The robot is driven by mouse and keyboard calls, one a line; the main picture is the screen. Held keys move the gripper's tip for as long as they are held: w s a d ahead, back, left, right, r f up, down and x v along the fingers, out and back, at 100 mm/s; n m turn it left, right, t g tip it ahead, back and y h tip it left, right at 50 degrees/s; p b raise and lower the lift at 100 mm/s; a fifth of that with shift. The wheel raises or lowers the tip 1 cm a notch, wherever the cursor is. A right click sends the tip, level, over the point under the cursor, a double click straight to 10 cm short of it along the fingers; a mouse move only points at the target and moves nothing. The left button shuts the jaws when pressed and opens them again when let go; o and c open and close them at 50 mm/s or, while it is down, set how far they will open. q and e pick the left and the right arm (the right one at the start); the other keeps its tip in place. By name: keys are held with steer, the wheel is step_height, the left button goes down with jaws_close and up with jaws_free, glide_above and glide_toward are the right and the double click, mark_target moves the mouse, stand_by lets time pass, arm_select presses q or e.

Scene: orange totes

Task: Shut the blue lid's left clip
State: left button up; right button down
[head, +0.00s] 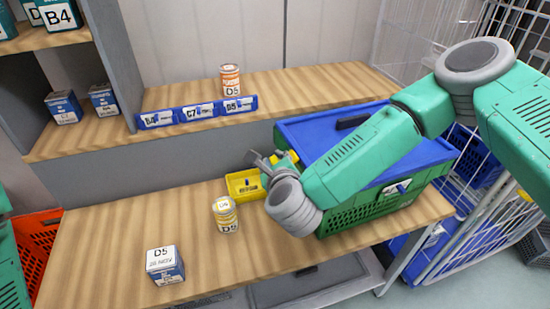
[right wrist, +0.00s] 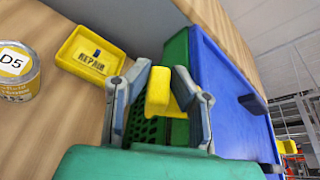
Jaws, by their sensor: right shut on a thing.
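A green crate (head: 372,214) with a blue lid (head: 310,128) on top stands at the right end of the lower wooden shelf. In the right wrist view the lid (right wrist: 228,85) and the crate's holed green side (right wrist: 148,132) fill the right half. My right gripper (head: 268,160) is at the crate's left side. The yellow left clip (right wrist: 158,92) sits between the fingers of this gripper (right wrist: 161,82), which are shut on it. In the head view only a bit of yellow shows beside the fingers, and my forearm hides part of the lid. My left gripper is not seen.
A yellow REPAIR tray (head: 240,184) lies just left of my right gripper. A yellow D5 can (head: 226,215) and a white-and-blue box (head: 165,265) stand on the lower shelf.

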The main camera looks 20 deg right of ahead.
step_height(320, 180, down, 3)
steer(key=n+t+h+b, duration=0.1)
steer(key=n+h, duration=0.1)
steer(key=n, duration=0.2)
steer(key=shift+d+r+b, duration=0.1)
steer(key=shift+r+b, duration=0.05)
steer(key=shift+b, duration=0.25)
steer(key=shift+d+f+n+t+h+b, duration=0.3)
steer(key=shift+f+n+t+h+b, duration=0.15)
steer(key=shift+n, duration=0.65)
steer(key=shift+d+f+n+t+h+b, duration=0.2)
steer(key=shift+d+f+n+t+b, duration=0.15)
steer(key=shift+n, duration=0.5)
steer(key=shift+d+f+n+t+h+b, duration=0.2)
steer(key=shift+d+n+t, duration=0.15)
steer(key=shift+n, duration=0.5)
steer(key=c, duration=1.4)
jaws_free()
steer(key=shift+w, duration=0.1)
steer(key=shift+c, duration=0.2)
steer(key=shift+w, duration=0.1)
